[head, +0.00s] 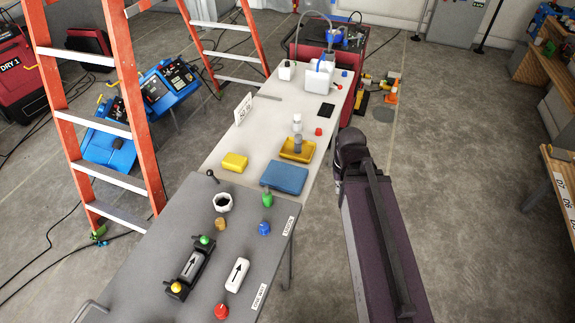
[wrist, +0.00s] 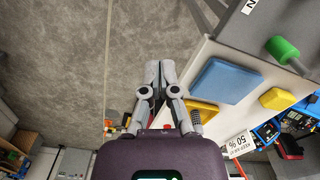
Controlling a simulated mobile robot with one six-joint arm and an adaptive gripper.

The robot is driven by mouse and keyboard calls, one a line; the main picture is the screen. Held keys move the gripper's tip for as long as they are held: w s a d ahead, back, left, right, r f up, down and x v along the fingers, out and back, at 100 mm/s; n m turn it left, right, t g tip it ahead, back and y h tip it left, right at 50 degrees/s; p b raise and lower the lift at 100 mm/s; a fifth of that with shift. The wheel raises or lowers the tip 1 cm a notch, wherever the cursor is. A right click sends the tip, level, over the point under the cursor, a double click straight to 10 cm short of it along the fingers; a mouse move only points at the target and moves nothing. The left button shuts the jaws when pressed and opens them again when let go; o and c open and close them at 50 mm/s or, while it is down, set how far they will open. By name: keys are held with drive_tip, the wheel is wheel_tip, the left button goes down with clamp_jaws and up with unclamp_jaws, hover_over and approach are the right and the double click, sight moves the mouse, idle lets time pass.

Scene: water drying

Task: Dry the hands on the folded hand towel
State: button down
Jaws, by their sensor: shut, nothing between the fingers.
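The folded hand towel is most likely the flat blue block (head: 284,178). It lies on the near end of the white table (head: 222,153), and also shows at right in the wrist view (wrist: 226,80). My gripper (wrist: 160,72) is shut and empty in the wrist view. Its fingertips appear over the concrete floor, beside the table edge and apart from the towel. In the head view my arm stands right of the table, and the fingers cannot be made out. I cannot tell whether the fingers are wet.
A yellow tray (head: 307,157) holding a grey cylinder (head: 298,143) stands just behind the towel. A yellow block (head: 235,162) lies left of it. A green knob (head: 267,199) and a grey bench (head: 205,290) are nearer. An orange ladder (head: 50,75) stands left. Floor right of the table is mostly clear.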

drive_tip(key=shift+a, duration=0.3)
drive_tip(key=r+n+p, duration=0.1)
drive_tip(key=n, duration=1.3)
hover_over(285, 173)
drive_tip(key=shift+a+r, duration=0.1)
drive_tip(key=shift+f, duration=0.2)
wheel_tip(285, 173, down, 14)
drive_tip(key=b, duration=1.3)
drive_tip(key=shift+r+b, duration=0.15)
drive_tip(key=shift+b, duration=0.25)
